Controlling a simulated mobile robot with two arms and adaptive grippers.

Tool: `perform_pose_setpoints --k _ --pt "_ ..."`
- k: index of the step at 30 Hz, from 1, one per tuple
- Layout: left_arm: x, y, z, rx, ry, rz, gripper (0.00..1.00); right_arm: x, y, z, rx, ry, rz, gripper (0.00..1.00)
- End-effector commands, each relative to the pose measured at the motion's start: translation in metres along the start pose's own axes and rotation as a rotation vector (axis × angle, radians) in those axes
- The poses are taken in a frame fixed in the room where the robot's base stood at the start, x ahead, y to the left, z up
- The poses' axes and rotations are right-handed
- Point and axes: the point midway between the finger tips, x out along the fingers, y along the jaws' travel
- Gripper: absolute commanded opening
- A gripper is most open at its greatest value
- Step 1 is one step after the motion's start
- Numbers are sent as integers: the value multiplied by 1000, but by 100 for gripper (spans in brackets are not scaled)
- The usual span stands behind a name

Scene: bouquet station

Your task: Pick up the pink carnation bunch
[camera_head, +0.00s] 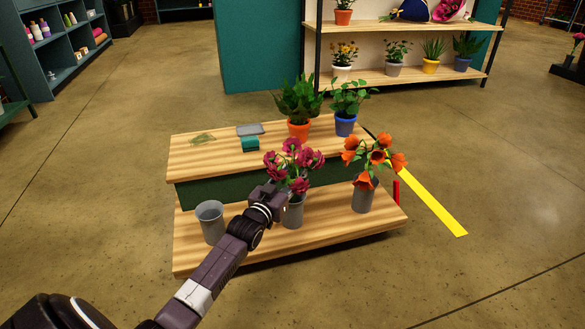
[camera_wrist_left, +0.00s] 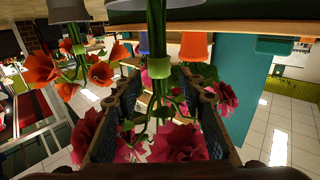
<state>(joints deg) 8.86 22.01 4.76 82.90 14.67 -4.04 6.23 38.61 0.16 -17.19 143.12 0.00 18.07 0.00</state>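The pink carnation bunch (camera_head: 292,160) stands upright in a grey vase (camera_head: 293,213) on the lower wooden step of the stand. My left gripper (camera_head: 277,196) is at the bunch, just above and in front of the vase. In the left wrist view, which looks upside down, pink blooms (camera_wrist_left: 180,143) hang around the fingers. The green stems with a light green band (camera_wrist_left: 159,68) lie between the two fingers of my left gripper (camera_wrist_left: 160,88). The fingers are apart, with gaps beside the stems. My right gripper is not in view.
An orange flower bunch (camera_head: 372,158) in a grey vase (camera_head: 364,197) stands to the right. An empty grey bucket (camera_head: 210,222) is to the left. Potted plants (camera_head: 299,105) and a small teal box (camera_head: 250,144) are on the upper step.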

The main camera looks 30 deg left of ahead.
Motion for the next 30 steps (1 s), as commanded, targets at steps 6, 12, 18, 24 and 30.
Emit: perform_pose_setpoints --k 6,12,18,24,30 --pt "1 0 -1 0 0 0 37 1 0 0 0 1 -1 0" --pt "1 0 -1 0 0 0 19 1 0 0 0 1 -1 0" --pt "1 0 -1 0 0 0 0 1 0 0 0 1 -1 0" --pt "1 0 -2 0 3 0 0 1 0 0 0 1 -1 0" --pt "1 0 -3 0 3 0 0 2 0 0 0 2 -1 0"
